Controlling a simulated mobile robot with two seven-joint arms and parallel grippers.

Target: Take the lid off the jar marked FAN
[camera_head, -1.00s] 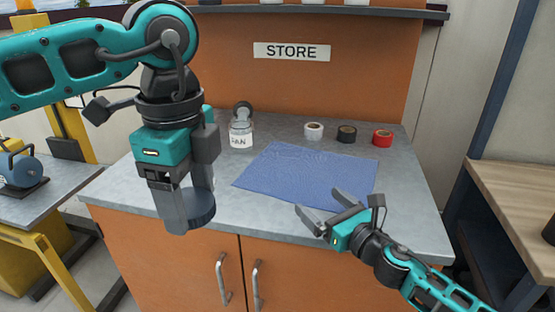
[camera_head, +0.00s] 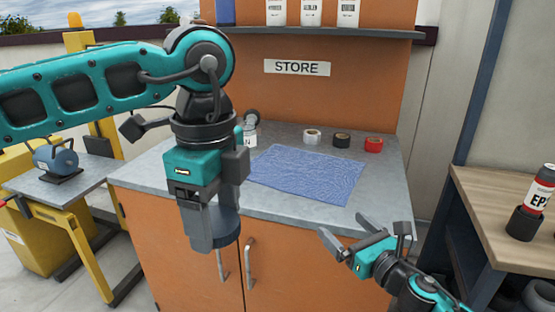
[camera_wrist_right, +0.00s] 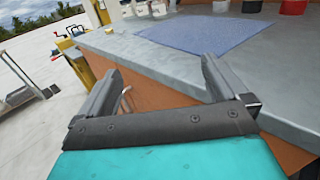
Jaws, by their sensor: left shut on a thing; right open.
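The jar marked FAN (camera_head: 250,132) stands on the grey counter, clear with a white label, partly hidden behind my left gripper in the head view. My left gripper (camera_head: 213,228) points down in front of the counter, shut on a dark grey round thing (camera_head: 227,224) that looks like a lid. It is held well apart from the jar. My right gripper (camera_head: 345,229) is open and empty near the counter's front right edge. Its two spread fingers also show in the right wrist view (camera_wrist_right: 160,70).
A blue cloth (camera_head: 307,175) lies on the counter (camera_head: 385,200). A dark ring-shaped thing (camera_head: 253,116) is behind the jar. A wooden bench (camera_head: 490,205) with a labelled bottle (camera_head: 537,195) stands right.

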